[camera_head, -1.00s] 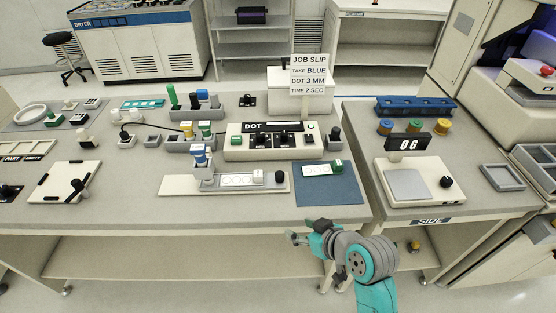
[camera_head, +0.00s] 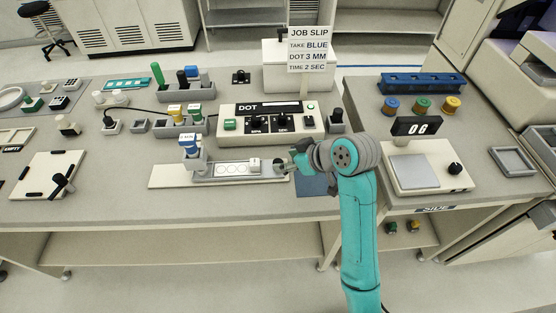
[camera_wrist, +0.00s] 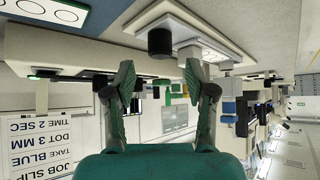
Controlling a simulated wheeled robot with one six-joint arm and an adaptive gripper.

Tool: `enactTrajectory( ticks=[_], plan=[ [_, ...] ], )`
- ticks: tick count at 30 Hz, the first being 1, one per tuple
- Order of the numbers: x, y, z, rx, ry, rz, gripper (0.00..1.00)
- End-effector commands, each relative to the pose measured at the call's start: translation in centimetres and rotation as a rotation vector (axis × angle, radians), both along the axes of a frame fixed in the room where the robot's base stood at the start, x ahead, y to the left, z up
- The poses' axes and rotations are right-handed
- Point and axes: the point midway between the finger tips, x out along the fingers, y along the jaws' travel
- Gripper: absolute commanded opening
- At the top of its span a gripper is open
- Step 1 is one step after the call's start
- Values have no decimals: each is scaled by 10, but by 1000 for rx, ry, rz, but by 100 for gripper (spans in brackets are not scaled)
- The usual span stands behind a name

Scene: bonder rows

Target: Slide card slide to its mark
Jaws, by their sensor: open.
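The card slide is a white card with round marks (camera_head: 232,169) in a grey rail on a long pale base (camera_head: 167,176), with a small white block (camera_head: 254,164) near its right end. A dark round knob (camera_head: 279,167) stands at the rail's right end. In the wrist view, which is upside down, the knob (camera_wrist: 160,42) appears beyond and between my fingers, with the marked card (camera_wrist: 205,52) to its right. My gripper (camera_head: 291,163) is open and empty, close to the knob. I cannot tell whether it touches. I cannot make out the slide's mark.
A blue-capped syringe on a stand (camera_head: 188,146) rises at the rail's left. The DOT box (camera_head: 270,125) stands behind, with the job slip (camera_head: 309,48) beyond it. A scale (camera_head: 425,172) is at right.

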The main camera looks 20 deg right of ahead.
Motion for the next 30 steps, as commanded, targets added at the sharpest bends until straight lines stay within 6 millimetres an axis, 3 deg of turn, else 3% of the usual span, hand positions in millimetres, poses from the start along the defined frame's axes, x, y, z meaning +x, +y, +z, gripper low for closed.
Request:
enactTrajectory(
  ticks=[9, 22, 28, 30],
  plan=[
    [28, 14, -31, 1, 2, 0, 55],
    [33, 17, -37, 0, -1, -1, 55],
    [33, 17, -37, 0, -1, -1, 5],
    [33, 17, -37, 0, 0, -1, 0]
  ],
)
